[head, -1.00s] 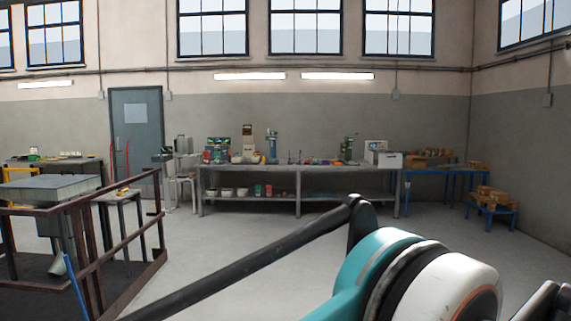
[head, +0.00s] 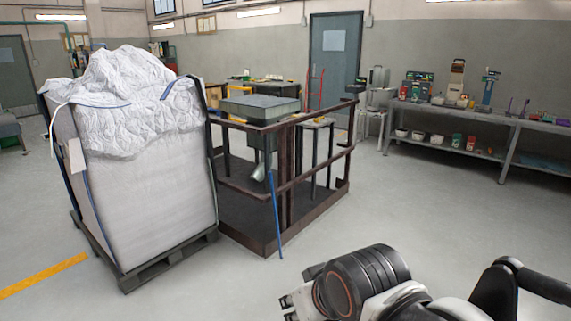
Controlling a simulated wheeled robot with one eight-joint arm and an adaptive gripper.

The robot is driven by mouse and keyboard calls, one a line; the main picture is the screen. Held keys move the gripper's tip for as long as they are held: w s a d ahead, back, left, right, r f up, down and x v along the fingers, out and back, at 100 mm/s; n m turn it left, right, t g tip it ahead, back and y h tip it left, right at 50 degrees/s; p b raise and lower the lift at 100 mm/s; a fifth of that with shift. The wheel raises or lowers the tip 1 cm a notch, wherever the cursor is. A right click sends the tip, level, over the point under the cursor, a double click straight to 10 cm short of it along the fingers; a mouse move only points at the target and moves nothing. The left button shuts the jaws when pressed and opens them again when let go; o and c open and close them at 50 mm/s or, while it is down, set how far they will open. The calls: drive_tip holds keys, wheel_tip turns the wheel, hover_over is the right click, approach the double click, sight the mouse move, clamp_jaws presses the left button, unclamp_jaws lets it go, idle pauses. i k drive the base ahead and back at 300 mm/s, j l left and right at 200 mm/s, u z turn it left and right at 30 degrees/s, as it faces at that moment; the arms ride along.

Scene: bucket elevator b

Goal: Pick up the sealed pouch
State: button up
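I cannot make out a sealed pouch in the head view. Small items stand on the long grey workbench (head: 490,118) at the right, but they are too small to tell apart. My arm reaches in from the lower right. What looks like part of my gripper (head: 287,307) shows at the bottom edge, over bare floor and far from the bench. Most of it is cut off, so its opening and anything in it are hidden.
A large white bulk bag (head: 140,190) stands on a dark pallet (head: 170,259) at the left. Beside it is a brown-railed platform (head: 265,235) with a grey hopper (head: 260,108). A grey door (head: 335,62) is at the back. The floor at centre right is clear.

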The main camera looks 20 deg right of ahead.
sight(548, 119)
drive_tip(key=i+l+z, duration=0.25)
drive_tip(key=l+z, duration=0.25)
drive_tip(key=i+l+z, duration=0.35)
drive_tip(key=l+z, duration=0.15)
drive_tip(key=i+l+z, duration=0.55)
drive_tip(key=i+z, duration=0.55)
drive_tip(key=i, duration=5.85)
drive_tip(key=i+z, duration=0.25)
drive_tip(key=i, duration=0.4)
drive_tip(key=i+j+z, duration=0.25)
drive_tip(key=i, duration=0.4)
drive_tip(key=i+l, duration=0.15)
drive_tip(key=i, duration=0.95)
